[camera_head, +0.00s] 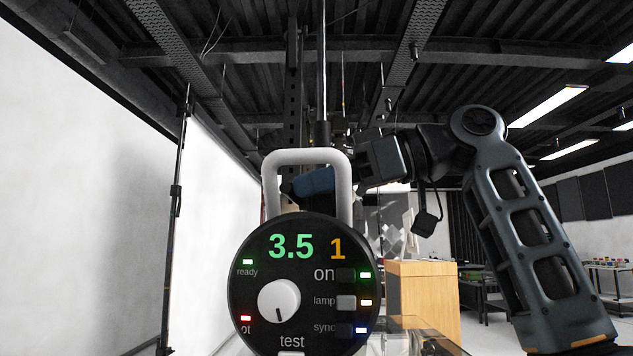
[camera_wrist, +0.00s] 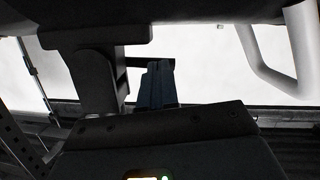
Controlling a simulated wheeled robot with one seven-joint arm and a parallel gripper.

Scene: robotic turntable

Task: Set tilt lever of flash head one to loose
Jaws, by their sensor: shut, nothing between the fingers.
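The flash head (camera_head: 250,290) faces the head camera with its round black control panel, showing 3.5 and 1, a white knob and a white loop handle (camera_head: 305,157) on top. My gripper (camera_head: 296,186) reaches in from the right behind the handle, its blue fingers shut and empty. In the wrist view my shut fingers (camera_wrist: 158,66) stand beside a dark upright bracket (camera_wrist: 95,75). A short dark bar (camera_wrist: 136,62) shows at the fingertips; it may be the tilt lever. I cannot tell contact or the lever's setting. The white handle also shows at upper right (camera_wrist: 270,70).
A thin dark stand (camera_head: 178,200) and white backdrop (camera_head: 80,190) are at the left. A wooden cabinet (camera_head: 425,300) stands behind at right, with a glass-topped surface (camera_head: 400,335) below. My arm fills the right side. Dark posts and rods rise above the flash head.

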